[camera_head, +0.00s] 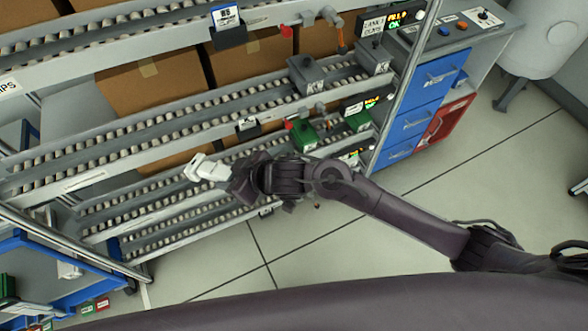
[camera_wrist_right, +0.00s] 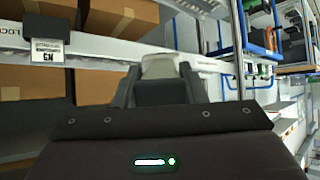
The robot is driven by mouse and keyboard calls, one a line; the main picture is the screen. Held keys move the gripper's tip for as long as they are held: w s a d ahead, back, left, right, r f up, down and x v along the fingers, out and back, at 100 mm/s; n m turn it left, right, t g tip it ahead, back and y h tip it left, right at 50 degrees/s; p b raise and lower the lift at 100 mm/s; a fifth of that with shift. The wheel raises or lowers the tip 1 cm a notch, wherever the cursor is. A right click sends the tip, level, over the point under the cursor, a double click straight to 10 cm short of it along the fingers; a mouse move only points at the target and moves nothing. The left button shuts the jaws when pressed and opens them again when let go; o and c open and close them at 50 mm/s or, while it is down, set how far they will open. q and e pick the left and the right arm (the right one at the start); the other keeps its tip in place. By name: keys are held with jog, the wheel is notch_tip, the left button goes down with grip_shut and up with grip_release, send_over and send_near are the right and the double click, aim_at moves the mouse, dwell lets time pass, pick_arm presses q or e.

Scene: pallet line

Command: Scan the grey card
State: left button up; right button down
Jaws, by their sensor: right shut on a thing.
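My right gripper (camera_head: 229,176) is shut on a white scanner-like device (camera_head: 205,169), held in front of the lower roller lanes. In the right wrist view the device's pale end (camera_wrist_right: 158,66) shows between the fingers (camera_wrist_right: 160,84). A pale grey-white card (camera_wrist_right: 48,52) with small print sits in a dark holder on a lane's white rail, left of the gripper and apart from it. In the head view a small card in a dark holder (camera_head: 247,123) hangs on the middle rail, above the gripper. I cannot tell whether both are the same card. My left gripper is out of view.
Brown cartons (camera_head: 153,82) stand on the sloped roller lanes (camera_head: 150,128). A white-and-blue card (camera_head: 227,16) hangs on the upper rail. Green blocks (camera_head: 303,135) sit at the lane ends. A blue-drawer cabinet (camera_head: 425,90) stands right. The floor (camera_head: 330,240) is clear.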

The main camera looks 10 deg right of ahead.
jog(key=w+d+f+m+t+h+p, duration=0.1)
jog(key=w+d+f+m+t, duration=0.2)
jog(key=d, duration=0.4)
jog(key=d+f+m+t, duration=0.2)
jog(key=d+f+t, duration=0.25)
jog(key=d, duration=0.35)
jog(key=r+b+x, duration=0.1)
jog(key=b+x, duration=0.3)
jog(key=x, duration=0.3)
jog(key=shift+w+a+r, duration=0.2)
jog(key=shift+w+a, duration=0.1)
jog(key=shift+w, duration=0.15)
jog(key=shift+w+a, duration=0.2)
jog(key=shift+w, duration=0.15)
jog(key=shift+w+a, duration=0.1)
jog(key=shift+w, duration=0.05)
dwell(0.5)
